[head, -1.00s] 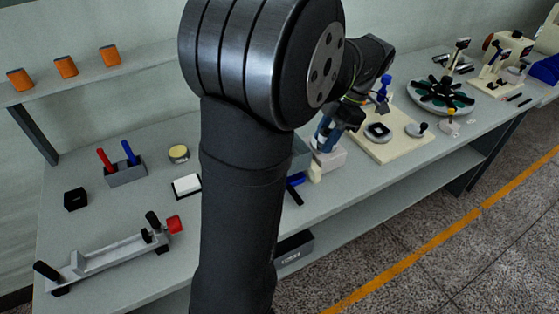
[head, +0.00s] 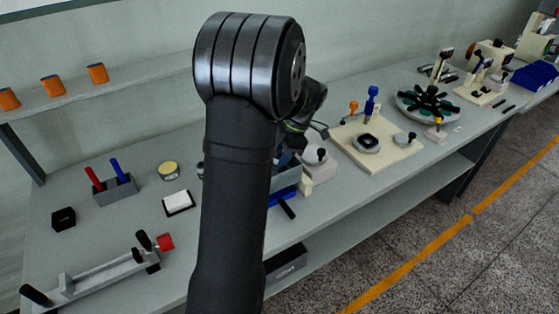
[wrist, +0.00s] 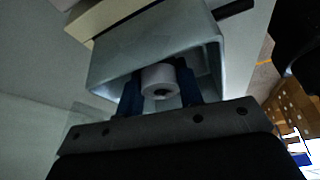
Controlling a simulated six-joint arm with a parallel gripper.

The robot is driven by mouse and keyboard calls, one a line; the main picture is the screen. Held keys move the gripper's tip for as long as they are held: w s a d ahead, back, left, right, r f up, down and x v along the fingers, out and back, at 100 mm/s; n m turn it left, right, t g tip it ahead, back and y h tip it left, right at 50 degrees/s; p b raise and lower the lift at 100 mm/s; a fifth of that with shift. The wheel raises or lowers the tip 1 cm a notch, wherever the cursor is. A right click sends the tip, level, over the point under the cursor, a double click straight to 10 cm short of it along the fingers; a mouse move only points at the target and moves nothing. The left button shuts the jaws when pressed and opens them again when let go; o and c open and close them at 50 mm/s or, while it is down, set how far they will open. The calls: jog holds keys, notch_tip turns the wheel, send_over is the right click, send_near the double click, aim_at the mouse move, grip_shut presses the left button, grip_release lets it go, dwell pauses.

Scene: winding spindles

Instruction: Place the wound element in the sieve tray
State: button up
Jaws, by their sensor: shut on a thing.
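In the wrist view my gripper (wrist: 160,84) has two blue fingers closed on a small white wound element (wrist: 158,79), a short cylinder with a dark hole in its end. A grey open-sided metal box (wrist: 150,45) stands right beyond the fingers, and the element shows in front of its opening. I cannot tell whether the element is inside the box or touching it. In the head view my forearm mostly hides the gripper and the element. A grey-blue bin (head: 290,176) shows partly behind the arm; I cannot tell for sure which thing is the sieve tray.
A pale board (head: 375,143) with a blue-handled tool stands right of the arm. A red-and-blue tool holder (head: 115,189), white pad (head: 178,202) and long metal fixture (head: 105,276) lie left. Bench between them is partly clear.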

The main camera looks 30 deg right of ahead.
jog(key=shift+f, duration=0.45)
jog(key=shift+f, duration=0.15)
jog(key=o, duration=1)
jog(key=v, duration=1.2)
jog(key=shift+a, duration=0.1)
